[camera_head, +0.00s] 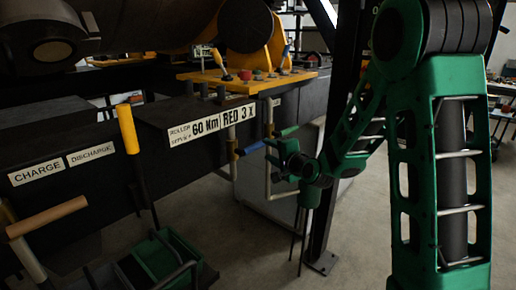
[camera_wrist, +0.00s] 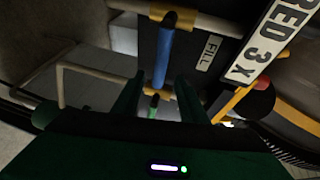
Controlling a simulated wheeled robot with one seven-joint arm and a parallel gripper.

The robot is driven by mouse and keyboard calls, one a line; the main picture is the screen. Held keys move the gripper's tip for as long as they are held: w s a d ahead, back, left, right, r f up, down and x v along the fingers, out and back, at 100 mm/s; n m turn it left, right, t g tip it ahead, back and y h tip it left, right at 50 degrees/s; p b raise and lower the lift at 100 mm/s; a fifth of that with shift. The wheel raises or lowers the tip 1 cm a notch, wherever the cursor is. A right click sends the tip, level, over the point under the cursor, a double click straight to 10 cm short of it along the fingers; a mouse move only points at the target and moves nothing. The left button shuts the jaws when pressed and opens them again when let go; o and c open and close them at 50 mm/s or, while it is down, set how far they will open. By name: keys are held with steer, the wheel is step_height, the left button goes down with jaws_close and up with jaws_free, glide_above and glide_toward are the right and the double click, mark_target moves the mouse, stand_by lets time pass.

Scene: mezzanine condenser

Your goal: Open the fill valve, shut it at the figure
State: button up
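A blue lever handle (camera_head: 251,147) lies beside a pipe right of the red-marked sign. In the wrist view the blue handle (camera_wrist: 164,58) runs beside a label reading FILL (camera_wrist: 209,53), with brass-coloured fittings at its ends. No readable figure shows on a gauge.
A yellow lever (camera_head: 128,130) and a tan lever (camera_head: 47,216) stand left, near CHARGE (camera_head: 36,172) and DISCHARGE (camera_head: 90,153) labels. A black post (camera_head: 322,225) stands by my arm.

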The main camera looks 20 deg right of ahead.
mark_target(261, 146)
steer(key=x, duration=0.8)
steer(key=shift+w+f, duration=0.15)
steer(key=shift+w, duration=0.25)
jaws_close()
